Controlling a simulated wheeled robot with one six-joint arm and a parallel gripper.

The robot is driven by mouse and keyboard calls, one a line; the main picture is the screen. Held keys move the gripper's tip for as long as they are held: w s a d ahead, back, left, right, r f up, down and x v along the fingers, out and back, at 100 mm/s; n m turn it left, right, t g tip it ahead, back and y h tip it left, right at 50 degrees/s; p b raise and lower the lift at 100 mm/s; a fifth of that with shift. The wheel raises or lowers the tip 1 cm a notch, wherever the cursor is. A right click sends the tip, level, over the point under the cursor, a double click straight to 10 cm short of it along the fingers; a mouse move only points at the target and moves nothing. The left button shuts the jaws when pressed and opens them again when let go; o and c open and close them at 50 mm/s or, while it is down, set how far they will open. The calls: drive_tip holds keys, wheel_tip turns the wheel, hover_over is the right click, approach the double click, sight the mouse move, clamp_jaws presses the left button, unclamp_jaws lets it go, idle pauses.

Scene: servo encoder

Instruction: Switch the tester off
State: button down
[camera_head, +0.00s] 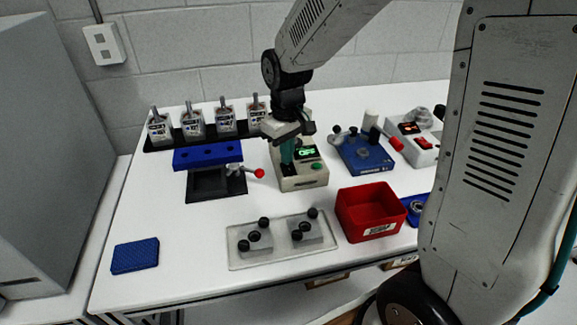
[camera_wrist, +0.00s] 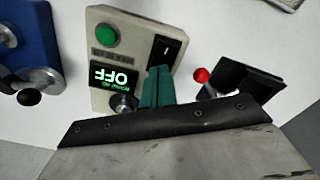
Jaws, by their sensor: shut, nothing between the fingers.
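The tester (camera_head: 303,183) is a beige box on the white table. Its small screen (camera_wrist: 114,77) shows OFF in green letters, upside down in the wrist view. A round green button (camera_wrist: 106,35) and a black rocker switch (camera_wrist: 161,52) are on its top face. My gripper (camera_head: 288,161) is shut and empty, with teal fingers pointing down over the switch side of the tester. In the wrist view the fingertips (camera_wrist: 158,72) are right by the switch and hide its near edge. I cannot tell whether they touch it.
A blue stand with a red-knobbed lever (camera_head: 259,173) is left of the tester. A blue fixture (camera_head: 364,153) is on the right, with a red bin (camera_head: 370,211) in front. A clear tray (camera_head: 282,257) with grey blocks lies nearer. The front left table is mostly clear.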

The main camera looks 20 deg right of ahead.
wheel_tip(320, 180, up, 7)
drive_tip(key=shift+f, duration=0.2)
idle(0.5)
idle(0.3)
drive_tip(key=s+d+r+m, duration=0.1)
drive_tip(key=s+r+m, duration=0.1)
drive_tip(key=s, duration=1)
drive_tip(key=s+d+r+m+t, duration=0.1)
drive_tip(key=s+r, duration=0.3)
drive_tip(key=s, duration=0.8)
drive_tip(key=shift+d+m, duration=0.4)
drive_tip(key=shift+d, duration=0.1)
